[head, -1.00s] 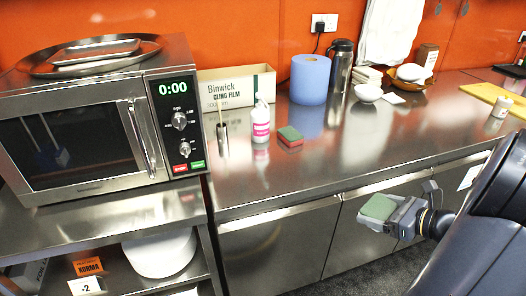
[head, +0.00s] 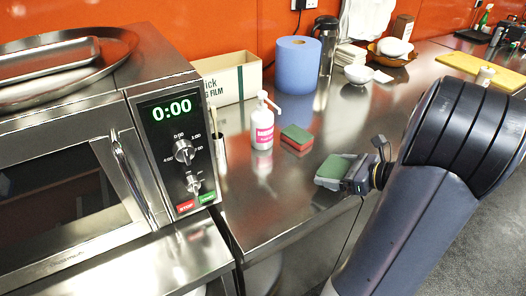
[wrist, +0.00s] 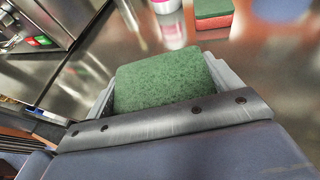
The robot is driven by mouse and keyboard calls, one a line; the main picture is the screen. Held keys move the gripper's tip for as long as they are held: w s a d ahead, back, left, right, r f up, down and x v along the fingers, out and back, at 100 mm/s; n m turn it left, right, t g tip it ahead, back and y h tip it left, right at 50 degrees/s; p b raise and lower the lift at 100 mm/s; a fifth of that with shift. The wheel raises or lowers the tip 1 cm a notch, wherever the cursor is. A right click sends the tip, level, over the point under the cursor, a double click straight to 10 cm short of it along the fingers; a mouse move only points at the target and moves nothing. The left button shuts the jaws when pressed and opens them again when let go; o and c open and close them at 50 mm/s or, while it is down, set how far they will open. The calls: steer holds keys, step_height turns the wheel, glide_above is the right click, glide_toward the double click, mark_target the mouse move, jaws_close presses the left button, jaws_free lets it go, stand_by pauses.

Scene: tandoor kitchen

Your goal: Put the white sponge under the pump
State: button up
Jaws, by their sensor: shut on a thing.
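My gripper (head: 343,181) is shut on a sponge (head: 335,167) with a green scouring top and a pale, whitish underside. It holds the sponge at the front edge of the steel counter, to the right and in front of the pump bottle. In the wrist view the green face of the sponge (wrist: 160,80) fills the space between the jaws. The pump bottle (head: 262,128), white with a pink label and a spout, stands upright on the counter. A second sponge, red with a green top (head: 296,138), lies just right of the bottle, apart from it.
The microwave (head: 60,185) stands at the left. A metal cup (head: 219,150) stands between it and the bottle. Behind are a cling film box (head: 232,83) and a blue paper roll (head: 297,66). The counter (head: 275,205) in front of the bottle is clear.

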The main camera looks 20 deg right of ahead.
glide_above(277, 160)
steer(key=shift+s+d+p, duration=0.15)
steer(key=shift+d+p, duration=0.05)
steer(key=shift+p, duration=0.15)
steer(key=shift+w+a+f, duration=0.1)
steer(key=shift+w+f, duration=0.05)
steer(key=shift+f, duration=0.75)
steer(key=shift+w+a+f, duration=0.1)
steer(key=shift+f, duration=0.75)
steer(key=shift+f+b, duration=0.2)
steer(key=shift+b, duration=0.15)
steer(key=o, duration=0.6)
steer(key=shift+r, duration=0.2)
steer(key=v, duration=1.2)
steer(key=shift+d+f+p, duration=0.1)
steer(key=shift+p, duration=0.2)
